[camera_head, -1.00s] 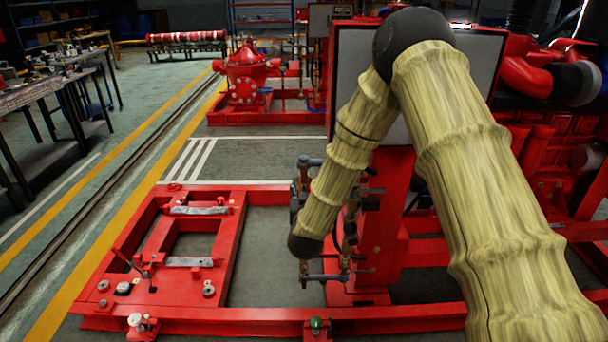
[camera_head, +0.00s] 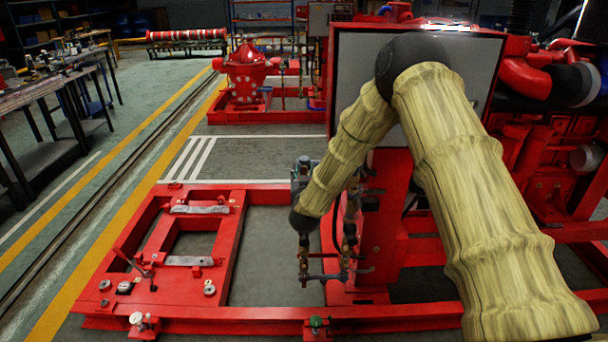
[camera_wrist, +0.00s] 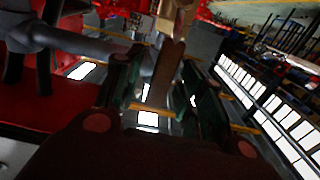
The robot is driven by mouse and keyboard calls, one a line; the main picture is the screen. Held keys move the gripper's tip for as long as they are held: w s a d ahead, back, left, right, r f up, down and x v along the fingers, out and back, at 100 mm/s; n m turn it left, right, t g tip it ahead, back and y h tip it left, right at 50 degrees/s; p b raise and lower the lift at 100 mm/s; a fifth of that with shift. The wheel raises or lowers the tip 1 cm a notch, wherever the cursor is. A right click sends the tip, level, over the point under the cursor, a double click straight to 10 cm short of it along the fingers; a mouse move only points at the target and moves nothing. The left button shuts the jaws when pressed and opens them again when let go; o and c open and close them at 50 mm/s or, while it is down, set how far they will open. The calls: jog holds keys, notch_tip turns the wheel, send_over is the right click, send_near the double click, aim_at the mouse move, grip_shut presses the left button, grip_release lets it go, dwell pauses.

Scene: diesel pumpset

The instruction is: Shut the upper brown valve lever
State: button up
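In the wrist view a brown lever (camera_wrist: 172,58) runs down from the top middle toward the space between my fingers. My gripper (camera_wrist: 163,85) shows there as two dark green fingers set apart, with the lever's end between or just beyond them. Gaps show beside the lever; I cannot tell whether a finger touches it. In the head view brass valves (camera_head: 348,243) sit on thin pipework beside the red post, with another brass fitting (camera_head: 303,262) to the left. My arm hides the upper part of the pipework, and my fingers cannot be made out there.
A grey pipe (camera_wrist: 62,40) crosses the upper left of the wrist view, close to the left finger. In the head view the red base frame (camera_head: 240,320) lies below, and a grey-faced panel (camera_head: 350,70) stands behind my arm. Open floor (camera_head: 270,250) lies left of the valves.

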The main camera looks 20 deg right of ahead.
jog(key=shift+c, duration=0.3)
grip_shut()
jog(key=shift+a, duration=0.1)
